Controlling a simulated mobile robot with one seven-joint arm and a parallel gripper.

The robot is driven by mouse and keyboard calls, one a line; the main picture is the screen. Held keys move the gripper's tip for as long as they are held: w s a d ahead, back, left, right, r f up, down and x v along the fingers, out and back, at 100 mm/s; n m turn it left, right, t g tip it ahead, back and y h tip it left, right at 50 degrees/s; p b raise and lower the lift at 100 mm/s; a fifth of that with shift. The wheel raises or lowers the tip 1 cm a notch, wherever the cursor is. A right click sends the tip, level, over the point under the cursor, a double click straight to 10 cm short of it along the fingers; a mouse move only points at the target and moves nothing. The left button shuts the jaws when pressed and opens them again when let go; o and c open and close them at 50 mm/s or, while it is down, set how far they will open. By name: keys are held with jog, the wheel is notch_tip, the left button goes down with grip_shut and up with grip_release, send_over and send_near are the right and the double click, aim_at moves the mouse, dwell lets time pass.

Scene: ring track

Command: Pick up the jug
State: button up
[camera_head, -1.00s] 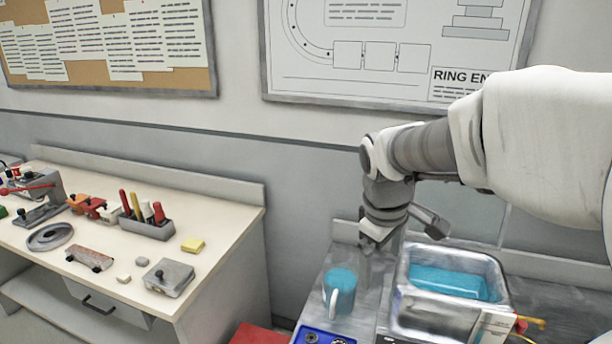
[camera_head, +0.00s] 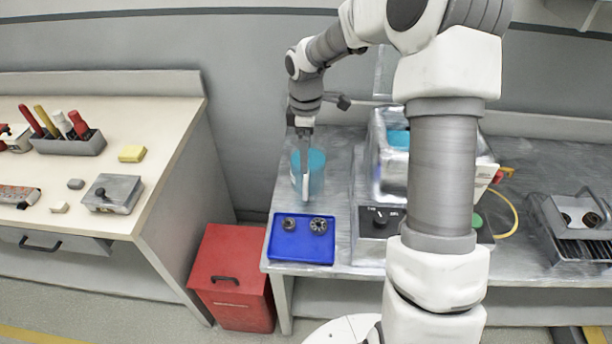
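The jug (camera_head: 317,171) is teal with a pale handle (camera_head: 305,186) on its near side. It stands upright at the left end of the grey bench (camera_head: 345,165), behind a blue tray. My gripper (camera_head: 304,150) points straight down at the jug, in front of its upper part and in line with the handle. The fingers overlap the jug in the picture. I cannot tell whether they touch the handle or how far apart they are.
The blue tray (camera_head: 285,252) with small dark round parts lies just in front of the jug. A metal tank (camera_head: 375,165) with teal liquid stands to the right, partly behind my arm. A red bin (camera_head: 235,290) stands on the floor left of the bench.

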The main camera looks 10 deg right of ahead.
aim_at(306, 188)
notch_tip(306, 188, down, 14)
jog(key=shift+s+f+b, duration=0.1)
jog(key=shift+b, duration=0.85)
grip_shut()
